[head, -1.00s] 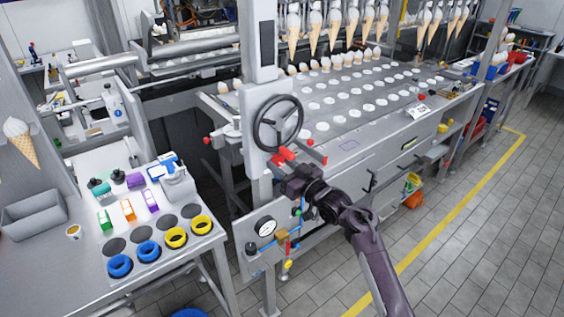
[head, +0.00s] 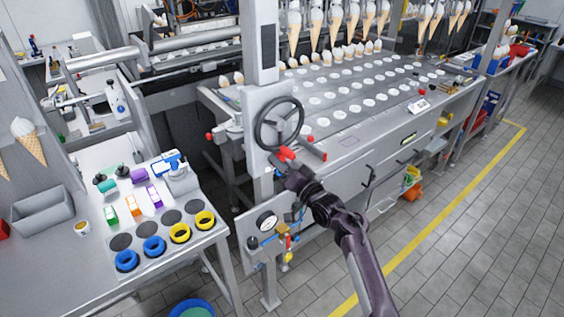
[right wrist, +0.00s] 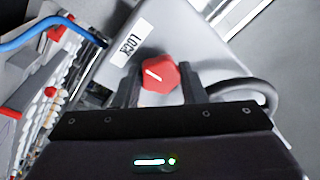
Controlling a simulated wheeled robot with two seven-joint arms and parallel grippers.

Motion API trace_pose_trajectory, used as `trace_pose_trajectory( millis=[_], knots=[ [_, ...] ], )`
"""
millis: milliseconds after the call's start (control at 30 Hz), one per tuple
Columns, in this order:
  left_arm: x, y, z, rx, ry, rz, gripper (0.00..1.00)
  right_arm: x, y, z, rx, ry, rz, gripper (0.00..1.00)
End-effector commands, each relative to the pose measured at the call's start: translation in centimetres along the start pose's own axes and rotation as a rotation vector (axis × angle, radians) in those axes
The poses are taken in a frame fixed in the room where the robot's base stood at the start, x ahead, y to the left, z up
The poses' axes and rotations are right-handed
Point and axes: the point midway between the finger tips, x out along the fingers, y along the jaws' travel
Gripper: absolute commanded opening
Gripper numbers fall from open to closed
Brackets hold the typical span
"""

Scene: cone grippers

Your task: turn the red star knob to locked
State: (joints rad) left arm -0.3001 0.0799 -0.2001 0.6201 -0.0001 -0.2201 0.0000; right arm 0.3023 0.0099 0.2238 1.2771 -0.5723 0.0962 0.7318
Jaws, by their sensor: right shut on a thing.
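The red star knob (head: 287,153) sits on the grey machine post below the black handwheel. In the right wrist view the red knob (right wrist: 158,76) has a white line on its face, pointing left and slightly up. A white LOCK label (right wrist: 131,43) is on the plate up and to the left of the knob. My right gripper (head: 283,163) is at the knob; in the right wrist view its dark fingers (right wrist: 160,88) are on either side of it, shut on it. The fingers hide parts of the knob's sides. My left gripper is in neither view.
The black handwheel (head: 279,123) is just above my right gripper. A red-ended lever (head: 316,154) is close on its right. A gauge (head: 266,222) and valves are below. A bench (head: 100,262) with colored rings stands left. The floor at right is clear.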

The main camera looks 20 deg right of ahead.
Motion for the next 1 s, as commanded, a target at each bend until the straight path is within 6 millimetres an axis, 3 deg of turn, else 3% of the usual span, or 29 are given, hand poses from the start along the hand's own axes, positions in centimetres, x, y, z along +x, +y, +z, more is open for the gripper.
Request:
trace_pose_trajectory(
  millis=[567,600,700,1000],
  knots=[
    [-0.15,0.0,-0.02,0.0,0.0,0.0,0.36,-0.01,0.02,0.06,0.029,0.002,0.003,0.15],
    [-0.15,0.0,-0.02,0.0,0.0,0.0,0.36,-0.01,0.01,0.06,0.029,0.002,0.002,0.43],
    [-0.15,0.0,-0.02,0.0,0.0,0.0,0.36,-0.01,0.01,0.04,0.028,0.002,0.002,0.56],
    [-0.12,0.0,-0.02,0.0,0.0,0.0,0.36,-0.09,0.03,0.02,0.027,0.003,0.003,0.59]
  ],
)
